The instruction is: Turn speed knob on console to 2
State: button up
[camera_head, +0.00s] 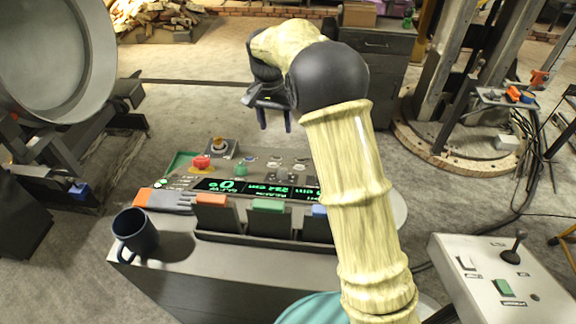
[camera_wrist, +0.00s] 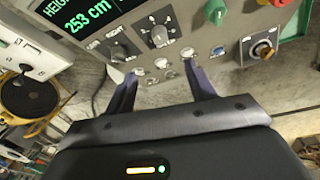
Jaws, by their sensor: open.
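The console (camera_head: 165,258) stands in front of me, with a sloped panel of displays, buttons and knobs. In the wrist view a dark knob (camera_wrist: 159,34) with a pale pointer sits inside a marked dial. Its numbers and label are too small to read, so I cannot be sure that it is the speed knob or what it is set to. A second dark knob (camera_wrist: 121,51) is beside it. My gripper (camera_head: 275,121) is open and empty above the far side of the panel. In the wrist view its fingers (camera_wrist: 159,69) point toward the panel, apart from the dial knob.
A red button (camera_head: 201,162), a green button (camera_head: 241,170) and a yellow-based key switch (camera_wrist: 263,49) are on the panel. A grey control box (camera_head: 480,285) stands at right.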

aim_at(282, 169)
jog(key=shift+f, duration=0.1)
dwell(0.3)
jog(key=f+p, duration=0.1)
jog(key=f, duration=0.4)
jog(key=d+f+p, duration=0.1)
jog(key=f+p, duration=0.1)
jog(key=f, duration=0.4)
jog(key=f+p, duration=0.2)
jog(key=f, duration=0.4)
jog(key=shift+s+d, duration=0.2)
jog(key=shift+s, duration=0.05)
jog(key=c, duration=1)
jog(key=shift+f, duration=0.1)
